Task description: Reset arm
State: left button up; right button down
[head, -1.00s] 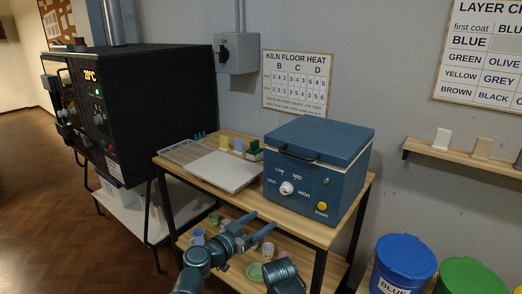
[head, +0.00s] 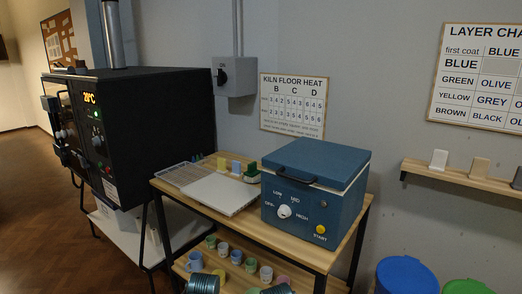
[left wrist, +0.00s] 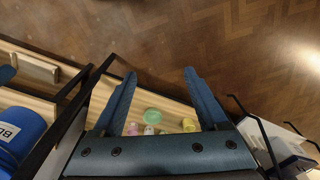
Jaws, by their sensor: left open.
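My left gripper (left wrist: 160,88) shows in the left wrist view with its two blue fingers spread wide and nothing between them. Beyond the fingers lie the wooden lower shelf with small cups and the herringbone floor. In the head view only parts of my arms show at the bottom edge, in front of the lower shelf; the left gripper is out of that picture. My right gripper is in neither view.
A blue test kiln (head: 312,190) and a pale board (head: 218,192) stand on the wooden table. Several cups, including a blue mug (head: 194,262), stand below. A black kiln (head: 150,130) is left; a blue bucket (head: 405,275) is right.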

pick_arm(q)
jog(key=s+d+m+y, duration=0.1)
jog(key=s+d+m, duration=0.2)
jog(key=s+d, duration=0.35)
notch_tip(320, 180, up, 15)
jog(key=w+d+p, duration=0.1)
jog(key=w+p, duration=0.1)
jog(key=p, duration=1.3)
jog(key=shift+g, duration=0.3)
